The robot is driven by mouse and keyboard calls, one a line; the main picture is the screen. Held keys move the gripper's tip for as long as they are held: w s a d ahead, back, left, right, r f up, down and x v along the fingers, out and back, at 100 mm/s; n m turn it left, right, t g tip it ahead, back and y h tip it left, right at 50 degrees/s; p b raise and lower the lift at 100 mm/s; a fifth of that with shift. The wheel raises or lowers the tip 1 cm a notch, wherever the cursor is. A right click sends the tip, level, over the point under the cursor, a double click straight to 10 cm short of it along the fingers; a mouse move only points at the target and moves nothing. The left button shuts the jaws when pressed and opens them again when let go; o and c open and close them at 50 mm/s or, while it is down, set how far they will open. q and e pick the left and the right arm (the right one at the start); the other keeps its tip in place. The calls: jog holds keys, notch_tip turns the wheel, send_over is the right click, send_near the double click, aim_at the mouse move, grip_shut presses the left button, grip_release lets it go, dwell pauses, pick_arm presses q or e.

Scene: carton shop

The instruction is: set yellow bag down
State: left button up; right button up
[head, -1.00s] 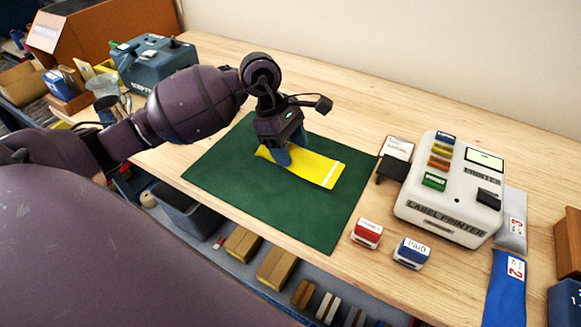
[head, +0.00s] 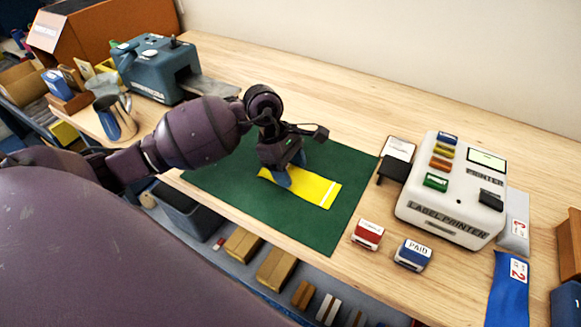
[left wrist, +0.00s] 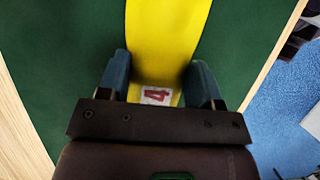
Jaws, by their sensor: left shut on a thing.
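The yellow bag (head: 318,190) is flat and long, with a white stripe near its right end in the head view. It is over the green mat (head: 240,205) and looks level, at or very near the mat's surface; I cannot tell if it touches. My left gripper (head: 290,168) is shut on the bag near its left end, with the blue fingers on its two long sides. In the left wrist view the yellow bag (left wrist: 168,40) runs up between the fingers, and a red 4 on a white label shows. My right gripper is not in view.
A label printer (head: 450,195) stands right of the mat, with a red stamp (head: 367,234) and a blue stamp (head: 412,254) before it. A blue bag (head: 508,290) lies at the right. A metal jug (head: 115,117) stands at the left. The mat around the bag is clear.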

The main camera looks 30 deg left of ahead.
pick_arm(q)
jog(key=o, duration=1)
jog(key=shift+f, duration=0.1)
jog(key=shift+c, duration=0.2)
jog(key=shift+r, duration=0.25)
jog(key=v, duration=1.1)
jog(key=shift+a+r, duration=0.2)
jog(key=shift+r, duration=0.15)
